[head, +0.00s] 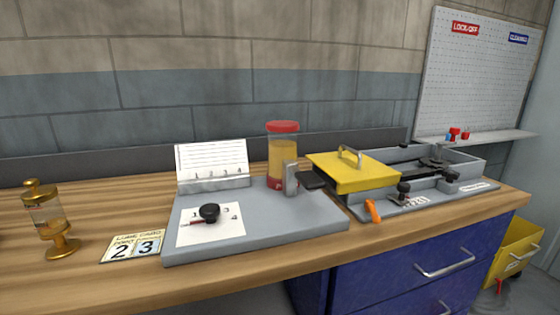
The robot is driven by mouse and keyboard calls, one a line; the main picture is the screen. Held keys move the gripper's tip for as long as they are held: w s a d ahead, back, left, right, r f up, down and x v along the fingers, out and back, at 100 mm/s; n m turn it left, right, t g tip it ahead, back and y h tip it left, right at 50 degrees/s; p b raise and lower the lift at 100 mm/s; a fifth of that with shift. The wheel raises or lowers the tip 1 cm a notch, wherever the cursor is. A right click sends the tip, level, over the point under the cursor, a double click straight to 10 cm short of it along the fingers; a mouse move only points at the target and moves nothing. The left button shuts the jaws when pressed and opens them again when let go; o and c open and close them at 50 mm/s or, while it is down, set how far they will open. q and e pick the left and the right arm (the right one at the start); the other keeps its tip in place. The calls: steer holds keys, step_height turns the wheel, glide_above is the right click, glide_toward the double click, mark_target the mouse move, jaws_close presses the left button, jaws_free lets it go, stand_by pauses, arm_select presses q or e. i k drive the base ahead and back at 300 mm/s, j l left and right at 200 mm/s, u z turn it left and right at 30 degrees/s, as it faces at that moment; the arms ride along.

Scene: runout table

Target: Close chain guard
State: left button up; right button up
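The yellow guard cover (352,180) with a metal handle (349,156) on top is at the right of the workbench in the head view. It sits over the left part of a grey open-topped housing (468,156). The right part of the housing is uncovered, and dark mechanism parts (437,160) show inside it. What lies under the cover is hidden. Neither of my grippers is in view.
Left of the guard, a grey base (258,236) carries a black-knobbed dial (209,212), a red-capped amber reservoir (283,150) and a white chart (212,160). An orange tab (373,210) and black knob (404,188) stand before the housing. A brass oiler (48,220) stands left.

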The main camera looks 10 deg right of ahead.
mark_target(354, 170)
steer(key=z, duration=0.75)
